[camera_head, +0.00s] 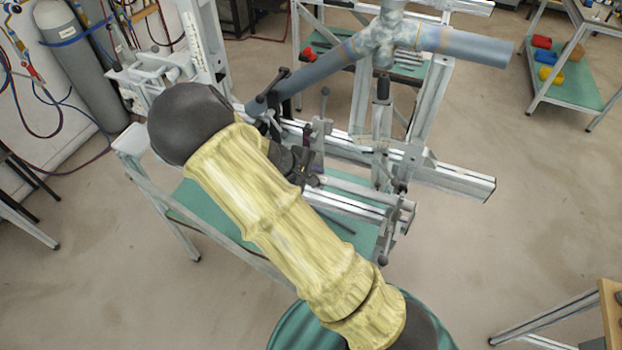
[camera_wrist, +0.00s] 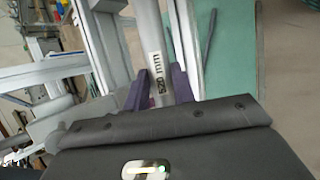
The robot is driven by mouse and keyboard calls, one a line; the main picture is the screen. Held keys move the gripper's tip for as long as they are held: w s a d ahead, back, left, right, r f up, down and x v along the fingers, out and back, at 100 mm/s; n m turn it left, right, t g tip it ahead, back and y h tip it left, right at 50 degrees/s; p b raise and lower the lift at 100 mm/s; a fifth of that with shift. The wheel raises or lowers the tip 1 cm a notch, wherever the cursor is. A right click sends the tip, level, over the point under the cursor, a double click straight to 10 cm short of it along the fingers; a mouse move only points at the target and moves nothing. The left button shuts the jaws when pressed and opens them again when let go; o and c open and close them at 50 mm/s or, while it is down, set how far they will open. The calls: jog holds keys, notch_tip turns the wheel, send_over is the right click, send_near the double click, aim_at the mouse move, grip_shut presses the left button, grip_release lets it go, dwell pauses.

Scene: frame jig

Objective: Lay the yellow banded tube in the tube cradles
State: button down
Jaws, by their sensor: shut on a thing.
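My gripper (camera_wrist: 160,88) has purple fingers and is shut on a pale grey tube (camera_wrist: 150,40) with a printed "mm" label in the wrist view. The tube runs away from the fingers toward the top of that view. No yellow band shows on its visible part. In the head view my gripper (camera_head: 308,150) is beyond my yellow-sleeved arm, over the near part of the metal frame jig (camera_head: 450,180). My arm hides part of the jig there. I cannot tell the tube cradles apart from the jig's other clamps and posts.
A blue-grey tube joint (camera_head: 385,40) stands raised on the jig, with arms reaching left and right. Clamp handles and posts rise around my gripper. A grey gas cylinder (camera_head: 80,65) is at left. A cart with coloured bins (camera_head: 548,60) stands at back right.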

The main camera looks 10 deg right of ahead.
jog(key=shift+w+d, duration=0.55)
jog(key=shift+w, duration=0.15)
jog(key=shift+f+b, duration=0.7)
jog(key=shift+f, duration=0.25)
jog(key=shift+f, duration=0.25)
jog(key=c, duration=1.1)
grip_release()
jog(key=shift+a, duration=0.1)
jog(key=b+v, duration=0.2)
jog(key=v, duration=1.5)
jog(key=shift+a+r, duration=0.1)
jog(key=shift+r, duration=0.1)
jog(key=shift+s, duration=0.1)
